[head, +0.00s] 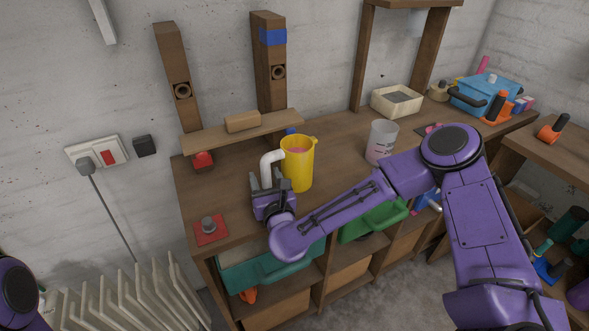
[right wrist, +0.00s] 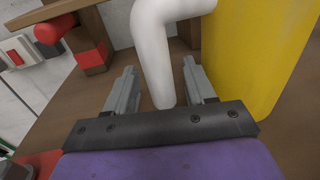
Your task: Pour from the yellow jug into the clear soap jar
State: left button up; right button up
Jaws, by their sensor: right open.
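The yellow jug (head: 299,165) stands upright on the wooden workbench, with a white handle (head: 268,168) on its left side and something pink inside. My right gripper (head: 266,182) is open at the handle. In the right wrist view the white handle (right wrist: 160,50) comes down between the two fingers (right wrist: 160,88), and the jug's yellow wall (right wrist: 260,50) is just right of them. The clear soap jar (head: 381,142) stands upright on the bench, right of the jug and apart from it. My left gripper is not in view; only a part of that arm shows at the lower left.
A low wooden shelf (head: 205,137) with a wooden block (head: 242,122) is behind the jug. A red plate (head: 211,230) with a grey knob lies at the bench's front left. A tray (head: 397,101) and a blue crate (head: 484,95) stand farther right. Bench between jug and jar is clear.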

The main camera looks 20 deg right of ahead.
jog(key=shift+s, duration=0.1)
jog(key=c, duration=0.3)
grip_shut()
